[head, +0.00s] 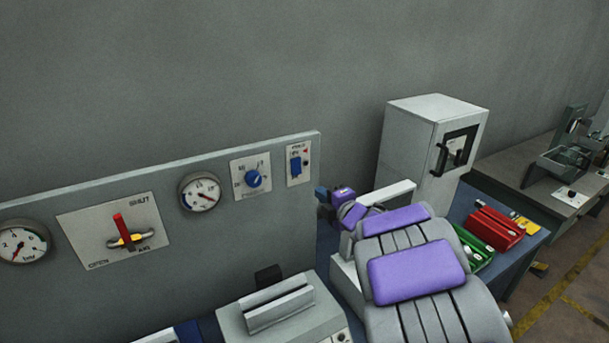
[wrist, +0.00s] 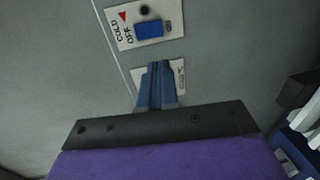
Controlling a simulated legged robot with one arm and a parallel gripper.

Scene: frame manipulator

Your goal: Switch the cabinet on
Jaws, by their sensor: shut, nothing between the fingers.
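The white cabinet (head: 408,145) stands upright at the back right, with a dark-framed front and a handle (head: 441,158). A small plate with a blue switch (head: 296,165) is at the right end of the grey panel. In the wrist view a plate with a blue rocker (wrist: 149,30), a red triangle and lettering lies beyond my fingertips. My gripper (wrist: 157,66) is shut and empty, its blue fingers partly covering a second light plate (wrist: 176,76). In the head view my gripper (head: 321,194) is beside the panel's right edge, below and right of the blue switch. I cannot tell whether the fingertips touch the panel.
The panel (head: 130,270) also carries a blue knob (head: 253,179), gauges (head: 200,193) and a red-handled valve lever (head: 122,230). A grey block (head: 276,307) stands in front of it. Red (head: 494,228) and green (head: 472,248) items lie on the blue table right of my arm.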

